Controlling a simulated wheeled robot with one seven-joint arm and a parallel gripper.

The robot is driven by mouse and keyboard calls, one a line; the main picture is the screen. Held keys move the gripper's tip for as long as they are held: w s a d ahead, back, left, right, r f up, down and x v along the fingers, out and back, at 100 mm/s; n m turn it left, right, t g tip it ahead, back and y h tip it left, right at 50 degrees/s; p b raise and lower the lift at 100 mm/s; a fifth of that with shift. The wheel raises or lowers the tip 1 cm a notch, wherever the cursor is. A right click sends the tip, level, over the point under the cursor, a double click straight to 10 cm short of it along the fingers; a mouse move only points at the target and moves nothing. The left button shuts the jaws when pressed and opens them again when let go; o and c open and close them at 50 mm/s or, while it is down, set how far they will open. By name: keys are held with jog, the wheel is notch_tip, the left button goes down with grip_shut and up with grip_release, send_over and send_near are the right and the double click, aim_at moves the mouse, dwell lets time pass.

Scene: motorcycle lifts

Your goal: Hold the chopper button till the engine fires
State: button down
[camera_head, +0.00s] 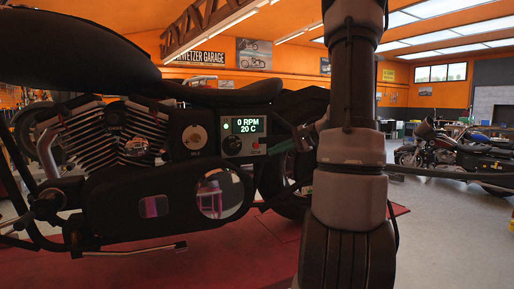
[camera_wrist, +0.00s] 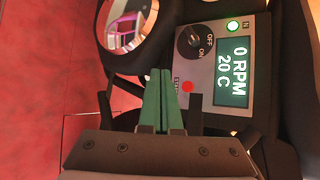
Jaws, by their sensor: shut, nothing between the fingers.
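The chopper (camera_head: 130,150) stands side-on in the head view. Its control panel (camera_head: 233,128) reads 0 RPM and 20 C, with a lit green lamp beside the letter N. In the wrist view the panel (camera_wrist: 217,82) shows a red button (camera_wrist: 187,87), a black knob (camera_wrist: 195,41) marked OFF and ON, and the green lamp (camera_wrist: 233,26). The red button (camera_head: 256,143) also shows in the head view. My gripper (camera_wrist: 161,72) is shut and empty, its green fingers side by side just left of the button in the wrist view. I cannot tell whether they touch the panel.
A round shiny engine cover (camera_wrist: 128,22) lies beside the panel. The chopper stands over a red platform (camera_head: 200,262). My arm hides part of the right side. Other motorcycles (camera_head: 455,150) stand at the right, across open grey floor (camera_head: 440,240).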

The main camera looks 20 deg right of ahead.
jog(key=shift+w+a, duration=0.2)
jog(key=shift+w, duration=4)
jog(key=shift+w, duration=0.4)
jog(key=shift+w, duration=0.45)
jog(key=shift+s, duration=0.9)
jog(key=shift+s+d, duration=0.1)
jog(key=shift+s, duration=2.4)
